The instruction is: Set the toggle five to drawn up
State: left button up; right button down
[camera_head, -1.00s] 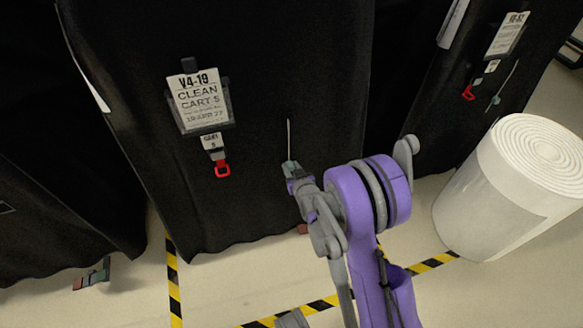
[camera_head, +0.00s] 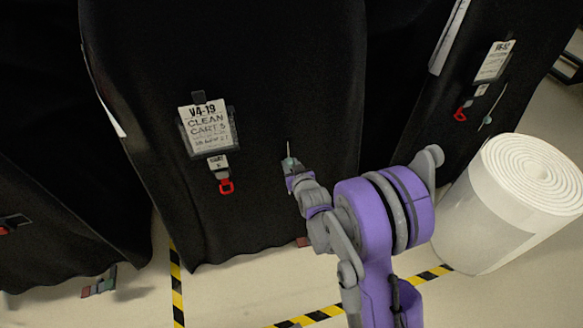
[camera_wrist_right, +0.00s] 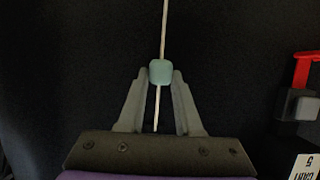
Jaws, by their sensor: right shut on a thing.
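Toggle five is a small teal bead (camera_head: 289,162) on a thin white cord (camera_head: 288,148), against the black cover (camera_head: 270,90) of the cart labelled "Clean Cart 5" (camera_head: 207,128). My right gripper (camera_head: 291,168) is shut on the toggle. In the right wrist view, the toggle (camera_wrist_right: 160,72) sits between the two fingertips (camera_wrist_right: 160,77), and the cord (camera_wrist_right: 165,25) runs through it. That view shows the cart label upside down. A long stretch of cord lies on its picture-upper side and a short stretch towards the palm. My left gripper is not in view.
A red hook (camera_head: 226,187) hangs below the cart 5 label, left of my gripper. Another covered cart with a label (camera_head: 495,62) stands at right. A white roll (camera_head: 475,215) stands on the floor at right. Yellow-black tape (camera_head: 177,285) marks the floor.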

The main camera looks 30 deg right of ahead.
jog(key=c, duration=0.6)
grip_release()
jog(key=shift+o, duration=0.2)
jog(key=shift+s, duration=0.1)
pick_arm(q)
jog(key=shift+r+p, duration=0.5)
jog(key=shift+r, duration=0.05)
pick_arm(e)
jog(key=v, duration=1)
jog(key=shift+s, duration=0.35)
jog(key=shift+a, duration=0.1)
jog(key=s+a+r+n+g+y, duration=0.15)
jog(key=s+a+g, duration=0.35)
jog(key=s, duration=0.6)
jog(key=s+a+r+n+g+y, duration=0.1)
jog(key=s+a+g+y, duration=0.15)
jog(key=s+a, duration=0.7)
pick_arm(q)
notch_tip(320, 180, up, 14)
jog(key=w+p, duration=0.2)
jog(key=p, duration=1)
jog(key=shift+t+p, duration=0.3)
pick_arm(e)
notch_tip(320, 180, up, 14)
jog(key=w+d+h, duration=0.1)
jog(key=d, duration=0.1)
jog(key=shift+w+f, duration=0.2)
jog(key=shift+w, duration=0.05)
